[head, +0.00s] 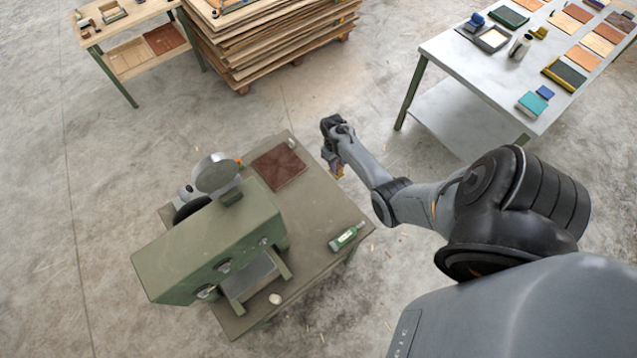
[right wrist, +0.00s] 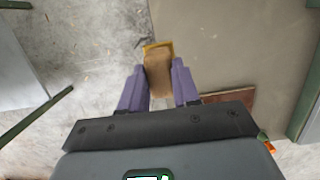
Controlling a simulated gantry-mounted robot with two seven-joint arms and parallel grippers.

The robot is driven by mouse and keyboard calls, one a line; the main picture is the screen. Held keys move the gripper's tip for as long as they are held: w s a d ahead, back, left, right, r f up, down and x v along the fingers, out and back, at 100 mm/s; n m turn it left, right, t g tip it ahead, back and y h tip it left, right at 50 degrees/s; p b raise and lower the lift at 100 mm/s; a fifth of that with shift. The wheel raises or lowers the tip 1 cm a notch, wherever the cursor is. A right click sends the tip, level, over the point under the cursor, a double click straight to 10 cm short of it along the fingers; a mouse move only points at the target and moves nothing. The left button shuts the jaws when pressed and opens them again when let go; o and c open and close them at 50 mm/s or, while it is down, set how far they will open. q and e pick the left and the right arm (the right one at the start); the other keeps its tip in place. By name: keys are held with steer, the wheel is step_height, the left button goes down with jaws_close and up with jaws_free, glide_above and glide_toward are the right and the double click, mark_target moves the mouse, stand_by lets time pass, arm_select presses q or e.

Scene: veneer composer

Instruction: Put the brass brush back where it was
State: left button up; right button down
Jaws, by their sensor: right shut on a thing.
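My right gripper (head: 337,170) is at the right edge of the green machine's table in the head view. In the right wrist view its purple fingers (right wrist: 159,88) are shut on the brass brush (right wrist: 158,68), a brown block with a yellow-brass edge at its far end. The brush is held in the air, seen across the line between table top and floor. In the head view only a small yellowish bit of it shows below the gripper. A dark red mat (head: 279,167) lies on the table, and its edge shows in the right wrist view (right wrist: 226,108). My left gripper is out of view.
The green machine (head: 210,245) fills the left of its table (head: 318,205). A green bottle (head: 346,238) lies near the right edge. A grey table (head: 480,75) with samples stands back right, a board stack (head: 265,45) behind. Bare floor lies between.

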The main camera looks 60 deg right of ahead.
steer(key=shift+s+f, duration=0.15)
steer(key=shift+f, duration=0.2)
steer(key=w+a+f+b, duration=0.2)
steer(key=a+f+b, duration=0.1)
steer(key=b, duration=0.1)
steer(key=w+a+f+b, duration=0.2)
steer(key=a+f+b, duration=0.1)
steer(key=f+b, duration=0.1)
steer(key=w+a+f+b, duration=0.2)
steer(key=a+f+b, duration=0.1)
steer(key=b, duration=0.2)
steer(key=shift+w+a+f, duration=0.1)
steer(key=shift+w+f, duration=0.05)
steer(key=shift+w, duration=0.05)
steer(key=shift+f+b, duration=0.25)
steer(key=shift+b, duration=0.2)
steer(key=shift+r, duration=0.1)
steer(key=shift+f, duration=0.2)
steer(key=c, duration=0.8)
jaws_free()
